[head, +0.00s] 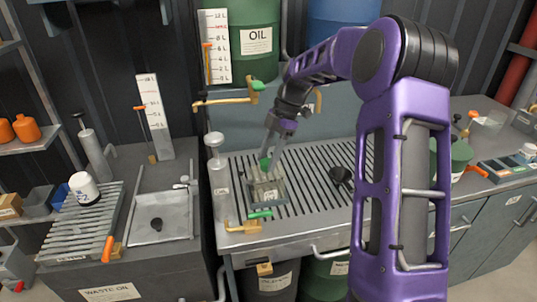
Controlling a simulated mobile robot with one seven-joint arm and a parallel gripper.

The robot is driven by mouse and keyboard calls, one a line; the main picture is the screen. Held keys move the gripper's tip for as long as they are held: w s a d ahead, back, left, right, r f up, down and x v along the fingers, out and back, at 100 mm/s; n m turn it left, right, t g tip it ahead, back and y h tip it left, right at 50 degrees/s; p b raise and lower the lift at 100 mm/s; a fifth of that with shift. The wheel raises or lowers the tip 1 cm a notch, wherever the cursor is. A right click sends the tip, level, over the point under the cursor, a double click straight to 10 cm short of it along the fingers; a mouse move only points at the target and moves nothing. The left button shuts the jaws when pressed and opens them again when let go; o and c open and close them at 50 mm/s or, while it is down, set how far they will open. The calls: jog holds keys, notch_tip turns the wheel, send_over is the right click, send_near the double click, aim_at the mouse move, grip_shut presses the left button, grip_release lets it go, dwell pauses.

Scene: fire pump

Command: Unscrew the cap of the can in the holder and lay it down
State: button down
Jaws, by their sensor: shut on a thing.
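The holder (280,191) is a small grey-green fixture on the slatted grating, left of the middle of the view. The can stands in it, mostly hidden by my fingers and the holder. A green cap (265,164) shows at the top of the can, between and beside my fingers. My gripper (270,166) reaches down from above and is shut on the cap. The cap looks to be still at the can's top; whether its thread is loose cannot be told.
A black funnel (341,175) sits on the grating to the right. Bare grating (310,185) lies between. A sink (162,215) is further left.

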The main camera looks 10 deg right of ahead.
aim_at(263, 164)
jog(key=shift+n+g+p, duration=0.7)
jog(key=shift+n+p, duration=0.35)
jog(key=shift+n, duration=0.65)
jog(key=shift+h, duration=0.3)
jog(key=shift+r, duration=0.15)
jog(key=shift+r+p, duration=0.35)
jog(key=shift+r, duration=1.05)
jog(key=shift+r, duration=2)
